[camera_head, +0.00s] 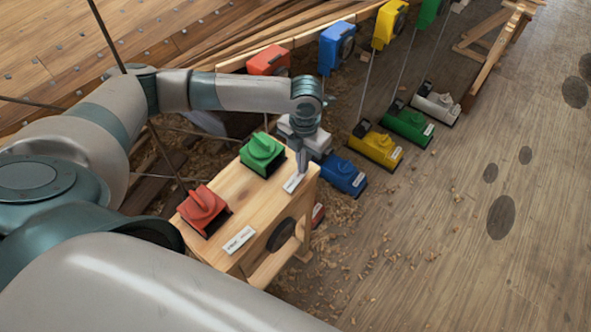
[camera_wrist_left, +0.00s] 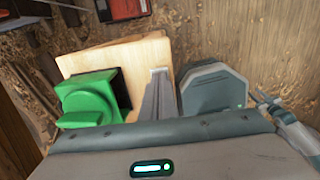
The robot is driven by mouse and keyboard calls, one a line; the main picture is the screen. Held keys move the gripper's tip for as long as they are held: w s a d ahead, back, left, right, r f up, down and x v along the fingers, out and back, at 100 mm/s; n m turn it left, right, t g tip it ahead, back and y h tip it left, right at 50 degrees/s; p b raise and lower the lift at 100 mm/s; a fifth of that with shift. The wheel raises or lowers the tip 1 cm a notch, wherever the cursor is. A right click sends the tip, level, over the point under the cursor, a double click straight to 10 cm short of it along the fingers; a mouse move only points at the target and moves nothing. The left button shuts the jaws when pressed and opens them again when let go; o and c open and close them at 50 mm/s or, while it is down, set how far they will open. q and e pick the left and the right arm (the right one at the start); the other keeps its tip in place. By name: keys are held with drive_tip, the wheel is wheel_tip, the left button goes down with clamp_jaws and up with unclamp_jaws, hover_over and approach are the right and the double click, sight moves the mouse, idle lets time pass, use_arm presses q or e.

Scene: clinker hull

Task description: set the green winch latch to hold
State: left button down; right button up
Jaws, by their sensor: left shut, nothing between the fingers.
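The green winch latch (camera_head: 262,152) sits on top of a wooden bench (camera_head: 238,190) in the head view, with a raised green lever on a dark base. In the left wrist view the green latch (camera_wrist_left: 92,98) is at the left, partly cut off by my gripper body. My left gripper (camera_head: 301,168) points down at the bench's right end, beside the latch and apart from it. Its fingers (camera_wrist_left: 157,85) are shut and empty, near a white label (camera_head: 294,182). My right gripper is not in view.
A red latch (camera_head: 204,208) sits on the same bench, nearer me. Blue (camera_head: 343,175), yellow (camera_head: 375,148), green (camera_head: 407,124) and white (camera_head: 436,104) units stand on the floor beyond, with cords rising to coloured boxes.

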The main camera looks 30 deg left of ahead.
use_arm(q)
drive_tip(key=shift+f, duration=0.5)
idle(0.3)
drive_tip(key=shift+r+p, duration=3.45)
drive_tip(key=shift+r, duration=0.1)
drive_tip(key=shift+s, duration=0.1)
